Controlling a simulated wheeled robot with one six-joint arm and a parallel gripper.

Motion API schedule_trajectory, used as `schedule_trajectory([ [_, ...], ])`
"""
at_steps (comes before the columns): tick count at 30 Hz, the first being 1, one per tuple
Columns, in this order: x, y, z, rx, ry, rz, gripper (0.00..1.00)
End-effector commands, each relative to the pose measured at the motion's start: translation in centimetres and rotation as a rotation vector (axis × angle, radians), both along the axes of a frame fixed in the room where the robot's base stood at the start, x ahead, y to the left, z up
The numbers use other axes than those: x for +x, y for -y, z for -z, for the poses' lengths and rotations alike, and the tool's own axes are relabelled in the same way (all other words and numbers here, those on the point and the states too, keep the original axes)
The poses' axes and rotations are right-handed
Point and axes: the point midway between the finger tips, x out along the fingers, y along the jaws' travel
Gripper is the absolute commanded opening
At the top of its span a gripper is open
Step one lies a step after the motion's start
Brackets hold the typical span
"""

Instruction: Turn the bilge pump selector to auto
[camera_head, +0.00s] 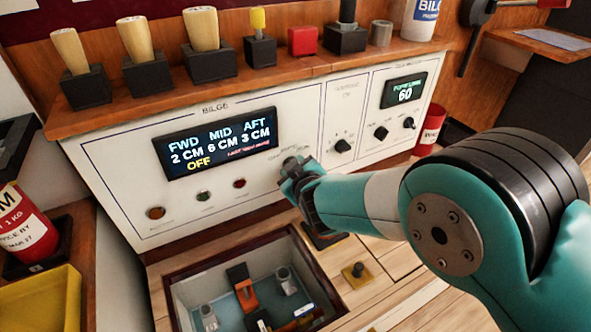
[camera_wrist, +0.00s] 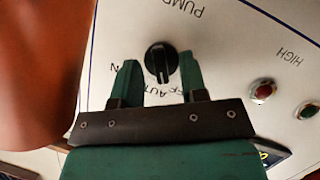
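The bilge pump selector is a round black knob (camera_wrist: 161,60) with a raised ridge on the white panel. It sits between the two green fingers of my gripper (camera_wrist: 159,72) in the wrist view, which sees the panel roughly upside down. The fingers are spread on either side of the knob; I see no clear grip on the ridge. Lettering including "AUTO" lies by the knob, partly hidden by the fingers. In the head view my gripper (camera_head: 296,174) is at the panel and covers most of the knob. The bilge display (camera_head: 221,143) reads "OFF" at lower left.
Small indicators (camera_head: 239,183) sit left of my gripper. More black knobs (camera_head: 343,146) and a display reading 60 (camera_head: 404,91) are to the right. Levers (camera_head: 135,40) stand on the wooden shelf above. An open bilge hatch (camera_head: 175,290) lies below.

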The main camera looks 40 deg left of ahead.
Motion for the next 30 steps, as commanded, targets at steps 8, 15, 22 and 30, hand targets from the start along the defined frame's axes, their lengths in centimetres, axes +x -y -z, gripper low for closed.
schedule_trajectory([
  [8, -0.1, 0.1, 0.0, -0.002, 0.0, -0.001, 0.38],
  [15, -1.6, 1.8, -1.0, -0.003, -0.002, -0.002, 0.38],
  [22, -4.7, 5.6, -2.7, -0.005, -0.001, -0.003, 0.38],
  [30, -8.5, 10.2, -4.7, -0.003, 0.0, -0.003, 0.38],
])
